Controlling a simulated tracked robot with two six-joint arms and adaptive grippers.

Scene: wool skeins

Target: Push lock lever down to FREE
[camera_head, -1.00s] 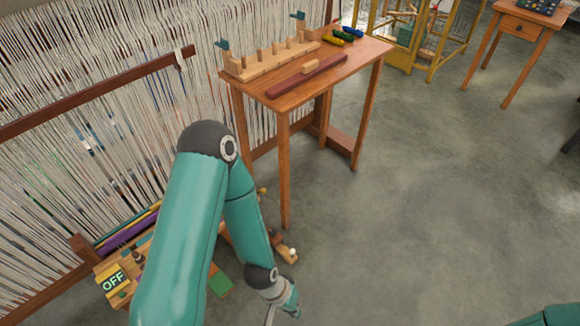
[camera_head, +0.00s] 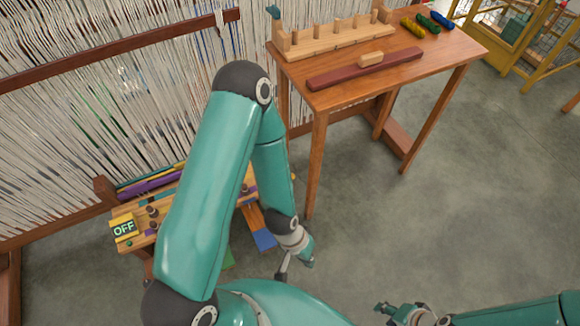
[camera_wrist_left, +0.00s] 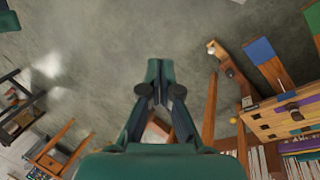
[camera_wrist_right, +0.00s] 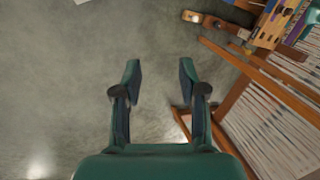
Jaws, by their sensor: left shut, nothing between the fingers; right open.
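A wooden bar with a pale round knob (camera_wrist_left: 212,48) shows in the left wrist view, up and right of my left gripper (camera_wrist_left: 160,72). It looks like the lock lever, but no FREE mark is readable. A similar bar (camera_wrist_right: 207,19) is at the top of the right wrist view. In the head view my left arm hides it. My left gripper (camera_head: 296,264) is shut and empty, over the floor beside the loom, apart from the bar. My right gripper (camera_head: 408,314) is open and empty at the bottom edge; its spread fingers (camera_wrist_right: 159,70) show in its wrist view.
A wooden panel with a lit OFF sign (camera_head: 123,229) stands at the loom's left. Blue (camera_head: 264,239) and green (camera_head: 228,259) pedals lie below it. A wooden table (camera_head: 440,57) stands behind. The grey floor (camera_head: 460,190) at right is clear.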

